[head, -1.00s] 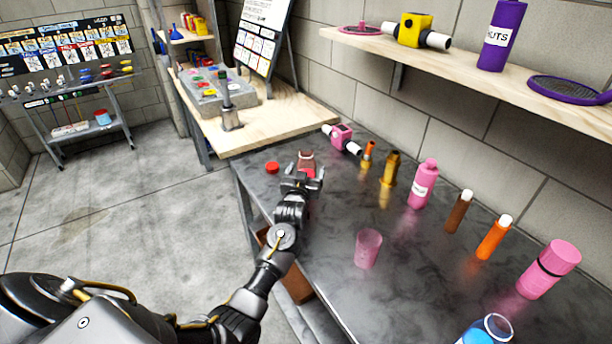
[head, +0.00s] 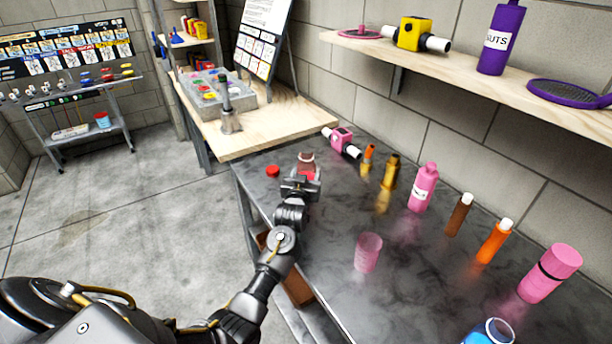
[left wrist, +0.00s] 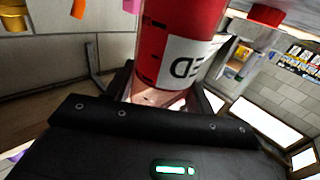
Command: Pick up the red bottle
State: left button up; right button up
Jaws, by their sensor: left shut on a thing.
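The red bottle (head: 307,160) stands at the far left part of the dark table, with its clear reddish neck showing above my gripper in the head view. In the left wrist view the red bottle (left wrist: 182,40) fills the upper middle, with part of a white label reading "ED". My left gripper (head: 301,182) is shut on the red bottle, and its body hides much of the bottle in the head view. A red cap (head: 273,171) lies on the table to the left of the bottle. My right gripper is not in view.
On the dark table (head: 330,215) stand a pink cup (head: 367,252), a pink bottle (head: 423,187), and brown (head: 459,214) and orange (head: 495,241) bottles to the right. A pink pump-like part (head: 341,141) lies behind. A wooden shelf (head: 470,72) overhangs the back right.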

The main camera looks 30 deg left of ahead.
pick_arm(q)
jog(key=shift+r+b, duration=0.35)
jog(key=shift+r, duration=1)
jog(key=s+d+r, duration=0.1)
jog(key=s+r, duration=0.9)
jog(key=s, duration=0.3)
jog(key=shift+s+d, duration=0.2)
jog(key=shift+s, duration=0.2)
jog(key=s+d+f+m+h, duration=0.3)
jog(key=s+d+f+h, duration=0.1)
jog(key=s+d, duration=0.5)
jog(key=shift+s+d+f+t+h, duration=0.3)
jog(key=shift+s+d+f+h, duration=0.15)
jog(key=shift+d, duration=0.6)
